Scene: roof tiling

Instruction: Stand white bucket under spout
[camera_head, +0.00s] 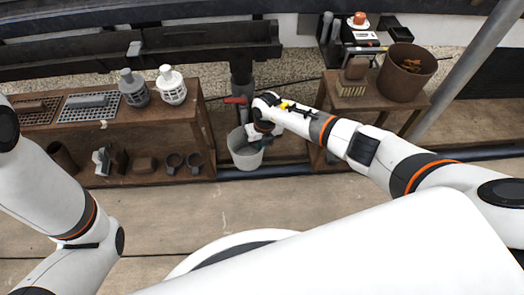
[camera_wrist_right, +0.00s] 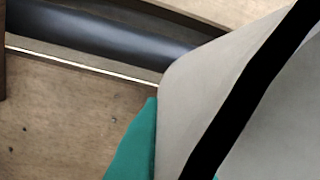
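The white bucket (camera_head: 243,158) is in the gap between the two benches, below and slightly in front of the dark spout (camera_head: 241,80). It looks roughly upright; I cannot tell whether its base touches the floor. My right gripper (camera_head: 264,139) is at the bucket's right rim. In the right wrist view the bucket's pale wall (camera_wrist_right: 185,95) fills the right side, crossed by a black band. A teal finger lies against its left edge and a sliver of teal shows beyond it, so the gripper appears shut on the wall. My left gripper is out of view.
The left bench (camera_head: 130,122) holds a grey and a white slotted fitting (camera_head: 172,86), trays and small parts. The right bench (camera_head: 335,103) carries a rusty drum (camera_head: 406,72). A dark pipe (camera_head: 290,168) runs low along the wall. The floor in front is clear.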

